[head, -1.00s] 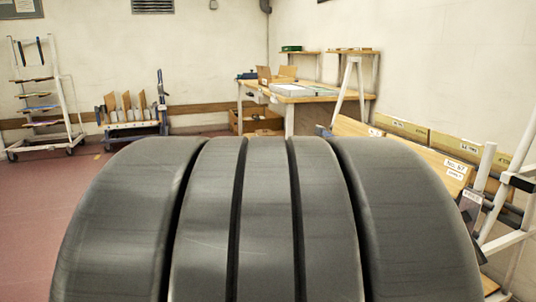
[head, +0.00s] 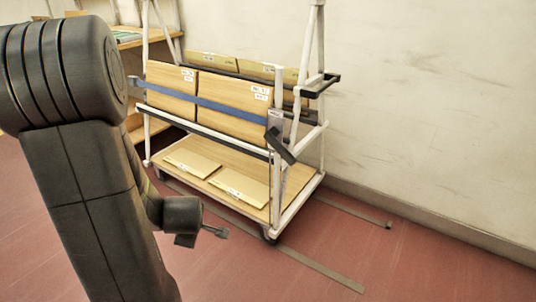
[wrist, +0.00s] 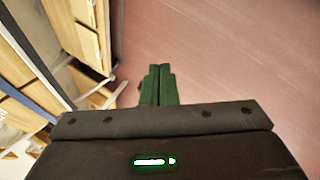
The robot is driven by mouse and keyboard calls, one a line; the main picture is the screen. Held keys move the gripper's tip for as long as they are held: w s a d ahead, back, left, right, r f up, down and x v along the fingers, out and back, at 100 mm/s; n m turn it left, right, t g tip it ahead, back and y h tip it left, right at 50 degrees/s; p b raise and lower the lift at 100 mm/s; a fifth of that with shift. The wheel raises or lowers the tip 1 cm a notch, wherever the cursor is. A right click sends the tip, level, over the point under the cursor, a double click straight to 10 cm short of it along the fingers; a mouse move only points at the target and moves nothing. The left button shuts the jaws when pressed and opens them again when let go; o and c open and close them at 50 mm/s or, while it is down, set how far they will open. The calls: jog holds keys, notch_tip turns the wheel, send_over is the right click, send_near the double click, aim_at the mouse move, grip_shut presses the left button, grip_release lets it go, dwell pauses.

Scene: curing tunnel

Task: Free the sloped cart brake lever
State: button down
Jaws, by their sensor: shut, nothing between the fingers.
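The white-framed cart (head: 316,150) stands in the middle of the head view, with upright wooden boards (head: 233,108) leaning in it behind a blue strap (head: 205,104). A dark lever (head: 281,150) sits tilted on a grey plate (head: 275,121) at the cart's near right post; it looks like the brake lever. My gripper (head: 222,233) is to the left of the cart and apart from it, low in the head view. In the wrist view, the green fingers (wrist: 158,84) are together with nothing between them. The lever cannot be made out in the wrist view.
A black handle (head: 320,86) juts out from the cart's upper right. Flat strips (head: 320,270) lie on the red floor beside the cart. The wall (head: 430,100) is close behind it. Open floor lies in front. A wooden shelf (head: 128,38) is at the upper left.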

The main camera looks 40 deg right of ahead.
aim_at(282, 146)
jog(key=w+d+r+n+h+p, duration=0.1)
jog(key=d+n+h, duration=0.1)
jog(key=d, duration=0.9)
jog(key=w+d+r+n+h, duration=0.1)
jog(key=d+h, duration=0.4)
jog(key=d, duration=0.6)
jog(key=w+d+r+n+t+h+p, duration=0.1)
jog(key=d+r+n+h, duration=0.2)
jog(key=d, duration=0.9)
jog(key=shift+n+h+p, duration=0.35)
jog(key=shift+n+h, duration=0.05)
jog(key=shift+n, duration=0.5)
jog(key=shift+d, duration=0.1)
